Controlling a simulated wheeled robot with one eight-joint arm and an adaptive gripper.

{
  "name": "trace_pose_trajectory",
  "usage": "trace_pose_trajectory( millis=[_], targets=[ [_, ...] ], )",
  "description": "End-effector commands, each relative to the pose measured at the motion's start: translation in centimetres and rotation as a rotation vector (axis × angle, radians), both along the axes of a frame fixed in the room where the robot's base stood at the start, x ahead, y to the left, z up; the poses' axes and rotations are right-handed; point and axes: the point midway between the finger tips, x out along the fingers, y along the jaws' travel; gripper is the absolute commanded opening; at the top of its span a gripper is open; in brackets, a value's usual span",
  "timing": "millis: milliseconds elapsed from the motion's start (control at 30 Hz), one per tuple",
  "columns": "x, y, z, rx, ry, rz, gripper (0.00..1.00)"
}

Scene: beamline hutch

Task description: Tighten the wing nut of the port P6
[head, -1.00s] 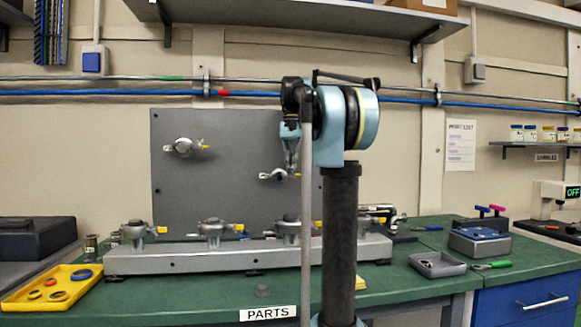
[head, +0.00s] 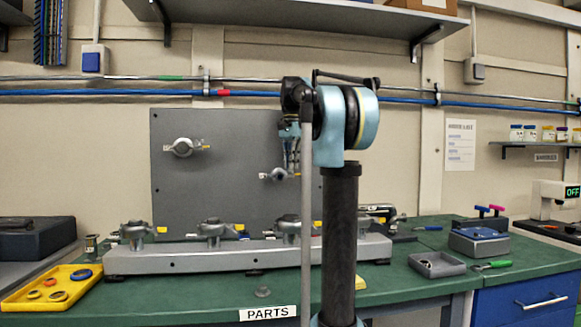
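A grey upright panel (head: 230,140) carries a clamped port (head: 183,147) at upper left and another clamped port (head: 278,175) lower, near its middle. Several more clamped ports stand along a grey rail, such as one at the left (head: 136,232) and one beside it (head: 213,231). The yellow tags by the ports are too small to read, so I cannot tell which is P6. My gripper (head: 291,165) points down at the port near the panel's middle, close above its right side. Contact and finger gap are unclear at this size, and my arm hides the panel's right part.
A yellow tray (head: 20,300) with rings lies at the bench's left front. A small grey tray (head: 437,266), a green-handled tool (head: 491,265) and a blue-topped box (head: 478,240) are at the right. A shelf (head: 300,20) hangs above. The front bench strip is mostly clear.

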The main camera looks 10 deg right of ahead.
Motion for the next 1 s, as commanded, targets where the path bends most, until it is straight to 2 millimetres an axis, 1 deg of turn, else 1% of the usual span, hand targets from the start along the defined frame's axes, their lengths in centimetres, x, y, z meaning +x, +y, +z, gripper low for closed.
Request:
trace_pose_trajectory(
  millis=[367,433,833,1000],
  targets=[
    [0.09,0.13,0.01,0.003,-0.002,-0.005,0.0],
    [0.09,0.13,0.01,0.003,-0.002,-0.005,0.12],
    [0.03,0.09,-0.01,0.001,-0.001,0.003,0.12],
    [0.01,0.09,-0.01,0.002,0.0,0.073,0.12]
  ],
)
